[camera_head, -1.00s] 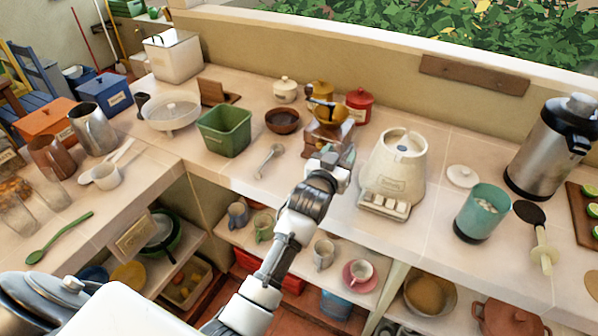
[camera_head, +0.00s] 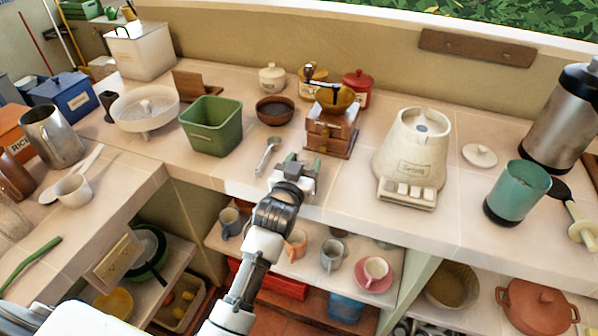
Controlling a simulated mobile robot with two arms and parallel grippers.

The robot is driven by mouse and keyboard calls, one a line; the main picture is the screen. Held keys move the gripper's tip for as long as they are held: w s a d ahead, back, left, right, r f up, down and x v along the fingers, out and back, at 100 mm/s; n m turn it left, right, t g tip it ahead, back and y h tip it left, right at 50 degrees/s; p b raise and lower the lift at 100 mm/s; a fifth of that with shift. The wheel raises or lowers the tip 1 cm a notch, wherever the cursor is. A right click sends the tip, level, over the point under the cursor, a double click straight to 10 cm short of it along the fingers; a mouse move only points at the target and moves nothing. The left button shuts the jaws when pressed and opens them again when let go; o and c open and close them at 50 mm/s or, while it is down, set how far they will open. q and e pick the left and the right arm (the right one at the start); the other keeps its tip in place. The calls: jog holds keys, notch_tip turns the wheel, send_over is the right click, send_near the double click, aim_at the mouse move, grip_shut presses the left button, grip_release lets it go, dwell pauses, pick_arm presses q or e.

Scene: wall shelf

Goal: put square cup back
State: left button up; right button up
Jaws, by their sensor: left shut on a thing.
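My left gripper (camera_head: 295,172) is over the front edge of the counter (camera_head: 345,200), in front of the coffee grinder and beside the metal spoon. It is shut on a small grey-green thing, which I take for the square cup; the jaws and wrist hide most of it, so its shape is unclear. On the shelf below stand a blue-grey cup (camera_head: 230,222), an orange cup (camera_head: 297,243), a grey cup (camera_head: 332,255) and a pale cup (camera_head: 375,268) on a pink saucer. My forearm hides part of this shelf. My right gripper is not in view.
A teal tumbler (camera_head: 517,192) is to the right. Bare counter lies between grinder and scale.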

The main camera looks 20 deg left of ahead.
pick_arm(q)
jog(key=shift+w+f+b, duration=0.1)
jog(key=shift+f+b, duration=0.2)
jog(key=shift+f, duration=0.6)
jog(key=shift+w+a, duration=0.15)
jog(key=shift+w, duration=0.05)
jog(key=shift+a, duration=0.15)
jog(key=shift+s, duration=0.2)
jog(key=o, duration=0.9)
jog(key=shift+w+f, duration=0.1)
jog(key=shift+o, duration=0.2)
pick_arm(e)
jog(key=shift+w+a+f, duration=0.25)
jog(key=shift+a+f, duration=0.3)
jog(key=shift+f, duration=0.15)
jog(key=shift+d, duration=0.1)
